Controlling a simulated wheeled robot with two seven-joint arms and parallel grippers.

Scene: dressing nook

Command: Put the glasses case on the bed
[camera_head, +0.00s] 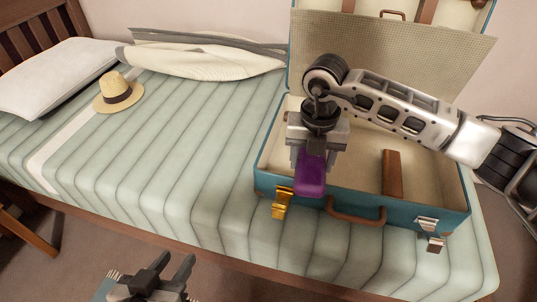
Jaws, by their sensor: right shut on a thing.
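The glasses case (311,182) is purple and hangs upright below my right gripper (311,156), which is shut on its upper part. In the picture it lies over the front left wall of the open suitcase; its exact height cannot be told. The bed (190,150) has a pale green striped cover and runs across the view, with a wide bare stretch left of the suitcase. My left gripper (165,276) is low at the front, off the bed's front edge, with its fingers apart and nothing between them.
The open teal suitcase (330,203) stands on the bed's right part, its lid raised behind. A brown object (393,172) lies inside. A straw hat (119,92), a white pillow (55,78) and a cream bundle (205,58) rest towards the left and back.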

